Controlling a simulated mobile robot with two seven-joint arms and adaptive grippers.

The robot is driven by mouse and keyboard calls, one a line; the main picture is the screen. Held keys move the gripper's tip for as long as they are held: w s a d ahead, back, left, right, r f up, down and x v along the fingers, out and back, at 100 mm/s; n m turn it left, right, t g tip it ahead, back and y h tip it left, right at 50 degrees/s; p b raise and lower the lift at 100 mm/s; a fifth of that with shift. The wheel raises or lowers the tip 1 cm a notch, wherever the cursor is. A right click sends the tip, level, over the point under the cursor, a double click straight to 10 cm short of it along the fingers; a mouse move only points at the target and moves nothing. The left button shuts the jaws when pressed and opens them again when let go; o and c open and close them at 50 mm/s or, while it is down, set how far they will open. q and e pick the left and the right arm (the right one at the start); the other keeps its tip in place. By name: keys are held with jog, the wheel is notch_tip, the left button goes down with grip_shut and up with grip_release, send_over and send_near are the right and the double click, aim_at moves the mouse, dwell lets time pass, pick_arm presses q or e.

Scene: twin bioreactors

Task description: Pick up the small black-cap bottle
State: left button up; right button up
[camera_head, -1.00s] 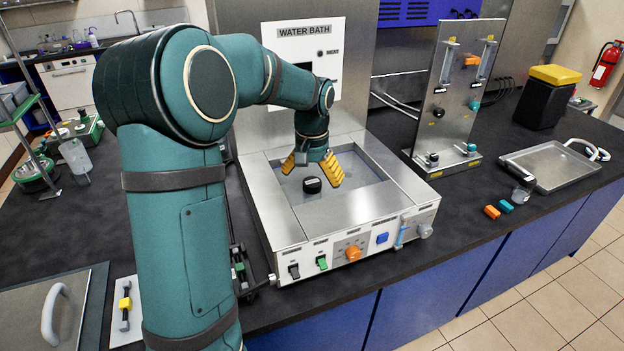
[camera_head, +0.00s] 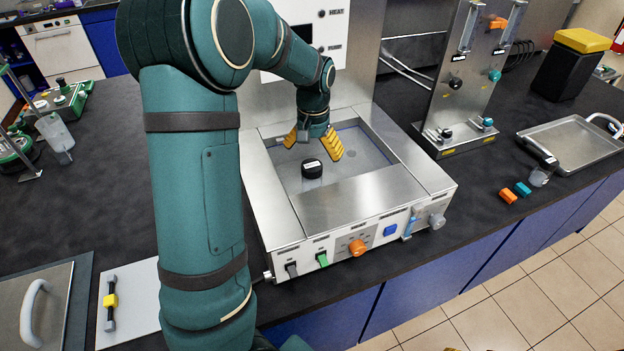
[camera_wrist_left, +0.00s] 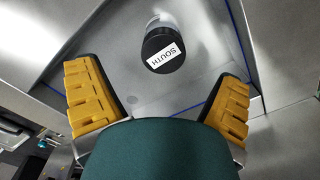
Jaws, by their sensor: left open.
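The small black-cap bottle (camera_head: 312,169) stands in the basin of the steel water bath (camera_head: 325,215). In the left wrist view its black cap (camera_wrist_left: 161,50) carries a white label reading "SOUTH", and part of its clear body shows beside the cap. My left gripper (camera_head: 313,146) is open and empty, above the basin and slightly behind the bottle in the head view. In the left wrist view its yellow fingers (camera_wrist_left: 160,105) are spread wide, and the bottle lies ahead of the gap between them, apart from both.
The bath's steel rim surrounds the basin, and its tall back panel (camera_head: 345,85) rises behind. A steel panel with valves (camera_head: 460,85) stands to the right.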

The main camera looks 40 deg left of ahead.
aim_at(312, 165)
pick_arm(q)
jog(key=f, duration=0.5)
jog(key=f+b, duration=0.1)
jog(key=f, duration=0.1)
jog(key=shift+w+a+f, duration=0.1)
jog(key=shift+a+f, duration=0.2)
jog(key=shift+f, duration=0.1)
jog(key=c, duration=1.4)
